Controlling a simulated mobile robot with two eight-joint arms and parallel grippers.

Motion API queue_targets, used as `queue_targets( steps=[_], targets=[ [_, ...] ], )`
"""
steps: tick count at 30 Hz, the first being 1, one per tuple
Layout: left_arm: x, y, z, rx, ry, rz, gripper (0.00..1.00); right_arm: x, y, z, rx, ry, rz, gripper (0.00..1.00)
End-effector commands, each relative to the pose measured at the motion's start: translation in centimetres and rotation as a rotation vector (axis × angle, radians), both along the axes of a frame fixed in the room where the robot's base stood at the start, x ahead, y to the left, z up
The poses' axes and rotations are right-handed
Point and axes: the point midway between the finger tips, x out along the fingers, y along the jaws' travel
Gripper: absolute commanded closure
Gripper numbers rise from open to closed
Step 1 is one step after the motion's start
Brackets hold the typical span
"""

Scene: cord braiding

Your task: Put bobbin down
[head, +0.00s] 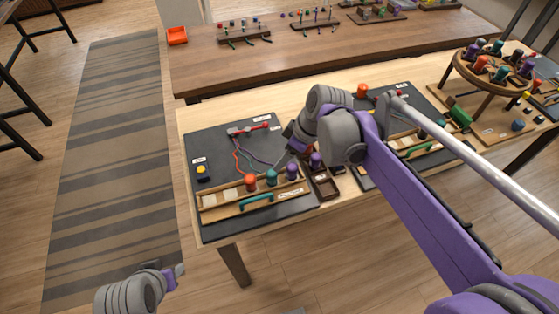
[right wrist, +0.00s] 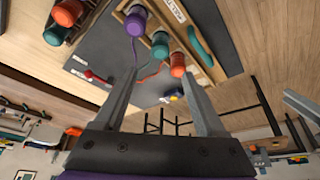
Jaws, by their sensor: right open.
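An orange bobbin (head: 251,182), a teal bobbin (head: 271,177) and a purple bobbin (head: 292,172) stand in a row in a wooden rack (head: 225,208) on a dark mat. In the right wrist view the same orange (right wrist: 178,64), teal (right wrist: 160,45) and purple (right wrist: 135,20) bobbins show upside down, with cords running from them. My right gripper (right wrist: 158,75) is open, with nothing held between its fingers. In the head view it is close behind the rack, partly hidden by its wrist. My left gripper (head: 174,275) is low at the left, away from the table.
A red-handled piece (head: 250,128) with cords and a yellow button (head: 201,170) are on the mat. A round stand (head: 490,72) with several bobbins is at the right.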

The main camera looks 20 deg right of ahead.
Motion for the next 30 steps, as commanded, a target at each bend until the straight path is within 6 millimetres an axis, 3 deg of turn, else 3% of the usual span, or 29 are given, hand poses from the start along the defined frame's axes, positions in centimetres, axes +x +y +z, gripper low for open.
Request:
queue_targets(
  steps=[5, 10, 15, 18, 23, 30],
  targets=[
    [0.0, 0.0, 0.1, 0.000, 0.000, 0.000, 0.50, -1.7, -0.1, 0.5, -0.008, 0.006, -0.052, 0.27],
    [0.0, 0.0, 0.1, 0.000, 0.000, 0.000, 0.50, -7.5, -0.2, -1.2, -0.025, 0.013, -0.294, 0.27],
    [0.0, 0.0, 0.1, 0.000, 0.000, 0.000, 0.50, -13.7, -0.8, -4.3, -0.017, -0.017, -0.577, 0.27],
    [0.0, 0.0, 0.1, 0.000, 0.000, 0.000, 0.50, -16.2, -1.2, -5.9, 0.001, -0.039, -0.700, 0.27],
    [0.0, 0.0, 0.1, 0.000, 0.000, 0.000, 0.50, -18.0, -1.6, -7.4, 0.024, -0.062, -0.804, 0.27],
    [0.0, 0.0, 0.1, 0.000, 0.000, 0.000, 0.50, -18.2, -1.6, -7.5, 0.028, -0.065, -0.822, 0.27]
  ],
)
